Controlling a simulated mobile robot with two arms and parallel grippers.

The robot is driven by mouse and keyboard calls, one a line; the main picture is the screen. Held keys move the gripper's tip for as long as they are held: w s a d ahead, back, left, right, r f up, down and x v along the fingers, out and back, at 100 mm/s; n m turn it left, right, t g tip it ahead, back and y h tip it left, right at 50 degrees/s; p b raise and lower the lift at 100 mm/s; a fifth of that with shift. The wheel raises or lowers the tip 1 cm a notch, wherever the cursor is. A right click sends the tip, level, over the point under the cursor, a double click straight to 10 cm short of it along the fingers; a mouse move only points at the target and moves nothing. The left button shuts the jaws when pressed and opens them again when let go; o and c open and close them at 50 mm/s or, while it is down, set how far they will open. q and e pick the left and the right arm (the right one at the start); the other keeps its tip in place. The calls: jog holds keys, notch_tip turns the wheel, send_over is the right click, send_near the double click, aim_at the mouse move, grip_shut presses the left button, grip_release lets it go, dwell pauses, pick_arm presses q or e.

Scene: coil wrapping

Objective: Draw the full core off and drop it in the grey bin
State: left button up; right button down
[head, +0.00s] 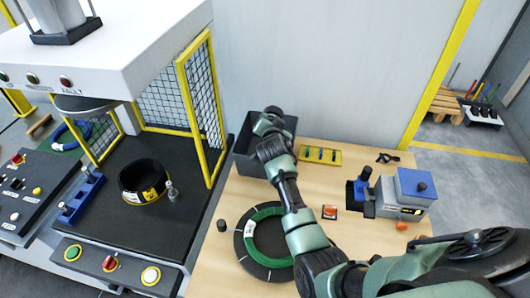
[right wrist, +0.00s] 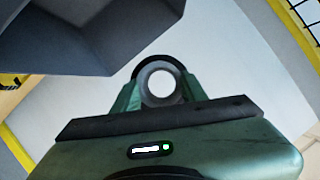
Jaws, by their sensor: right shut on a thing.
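My right arm reaches from the lower right across the bench. Its gripper (head: 271,118) is over the grey bin (head: 243,166) at the back left of the wooden bench. In the right wrist view the right gripper (right wrist: 160,88) is shut on a round hollow core (right wrist: 160,66), seen end-on with a pale bore and a dark outer edge. The core cannot be made out in the head view. The bin also shows in the right wrist view (right wrist: 75,35), at the upper left, apart from the core in the picture. My left gripper is not in view.
A black coil with a yellow label (head: 143,181) sits on the machine bed beside a yellow mesh guard (head: 201,100). A green-and-black coil (head: 247,240) lies on the bench under my arm. A yellow tray (head: 335,158) and a blue-grey device (head: 414,190) stand further right.

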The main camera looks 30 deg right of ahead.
notch_tip(320, 180, down, 2)
jog(key=shift+f+b, duration=0.1)
jog(key=shift+b, duration=0.35)
jog(key=c, duration=0.7)
grip_release()
jog(key=b+v, duration=0.1)
jog(key=v, duration=0.7)
jog(key=shift+b, duration=0.35)
